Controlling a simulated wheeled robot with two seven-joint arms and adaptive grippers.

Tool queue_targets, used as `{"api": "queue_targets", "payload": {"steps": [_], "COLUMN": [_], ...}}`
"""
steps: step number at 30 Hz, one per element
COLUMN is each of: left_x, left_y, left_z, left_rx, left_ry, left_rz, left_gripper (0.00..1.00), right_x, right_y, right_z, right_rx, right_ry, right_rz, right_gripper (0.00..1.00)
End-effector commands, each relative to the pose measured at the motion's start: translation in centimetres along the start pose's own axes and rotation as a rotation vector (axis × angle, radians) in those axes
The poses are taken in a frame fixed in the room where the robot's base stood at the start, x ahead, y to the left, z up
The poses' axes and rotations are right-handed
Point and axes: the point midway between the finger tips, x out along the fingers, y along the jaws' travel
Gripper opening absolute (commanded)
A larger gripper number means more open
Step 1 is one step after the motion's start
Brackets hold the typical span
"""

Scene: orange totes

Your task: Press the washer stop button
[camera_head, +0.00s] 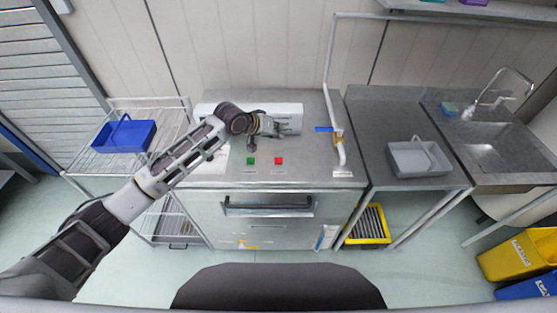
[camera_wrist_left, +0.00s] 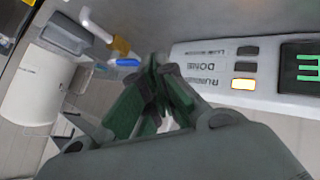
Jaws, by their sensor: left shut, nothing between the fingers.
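The washer (camera_head: 330,150) is a grey steel cabinet with a drawer-like handle on its front. A red button (camera_head: 278,160) and a green button (camera_head: 251,160) sit side by side near its front top edge. My left gripper (camera_head: 297,127) is shut and empty, above the washer top, behind and slightly right of the red button, apart from it. In the left wrist view the shut fingertips (camera_wrist_left: 158,62) point at the washer top beside a white panel (camera_wrist_left: 205,72). The lamp by RUNNING is lit orange there. Neither button shows in that view.
A bent pipe (camera_head: 341,155) with a yellow fitting rises at the washer's right. A wire rack with a blue basket (camera_head: 124,137) stands left. A grey tray (camera_head: 419,158) lies on the right counter, beside a sink (camera_head: 500,152). Yellow and blue bins stand at lower right.

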Motion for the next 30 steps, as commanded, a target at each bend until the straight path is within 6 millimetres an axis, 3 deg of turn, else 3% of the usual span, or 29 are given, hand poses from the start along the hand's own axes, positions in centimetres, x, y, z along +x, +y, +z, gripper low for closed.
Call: {"api": "queue_targets", "payload": {"steps": [10,30], "left_x": [-0.01,0.54], "left_y": [-0.49,-0.9], "left_z": [0.65,1.15], "left_rx": [-0.108,-0.114], "left_ry": [-0.028,-0.029], "left_rz": [-0.023,-0.024], "left_gripper": [0.0,0.0], "right_x": [0.0,-0.01], "right_y": [0.06,0.35], "right_z": [0.08,0.1], "right_rx": [0.0,-0.001], "right_ry": [-0.001,-0.001], "right_rz": [0.001,0.004], "right_gripper": [0.4,0.4]}}
